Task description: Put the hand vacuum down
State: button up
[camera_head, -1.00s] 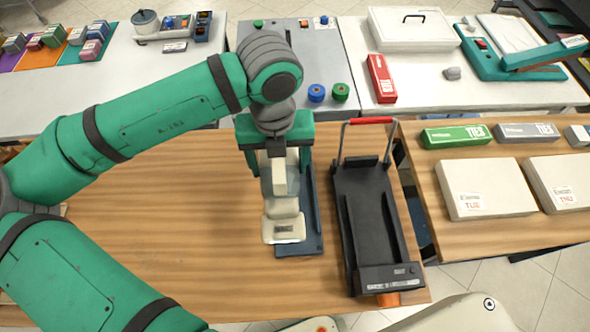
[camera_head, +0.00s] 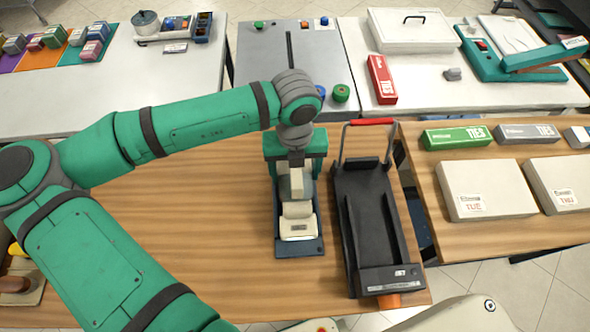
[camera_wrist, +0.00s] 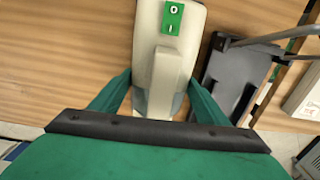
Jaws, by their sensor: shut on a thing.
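The hand vacuum (camera_head: 298,229) is cream with grey sides and points toward the front of the wooden table. In the wrist view its cream body (camera_wrist: 165,75) carries a green switch plate marked O and I. My gripper (camera_head: 296,172) is shut on the vacuum, one finger on each side; the grip also shows in the wrist view (camera_wrist: 158,92). A flat dark blue tray (camera_head: 302,250) lies on the table under the vacuum. The vacuum is lined up over it, its front end just inside the tray's front edge. I cannot tell whether they touch.
A black flatbed trolley (camera_head: 373,222) with a red-topped handle stands close on the right. A grey panel (camera_head: 285,72) with coloured knobs lies behind. Boxes, including a white one (camera_head: 487,189), fill the right table.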

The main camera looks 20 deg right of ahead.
jog(key=shift+f, duration=0.6)
jog(key=o, duration=1.2)
notch_tip(320, 180, up, 13)
jog(key=shift+r, duration=0.15)
jog(key=shift+w, duration=0.1)
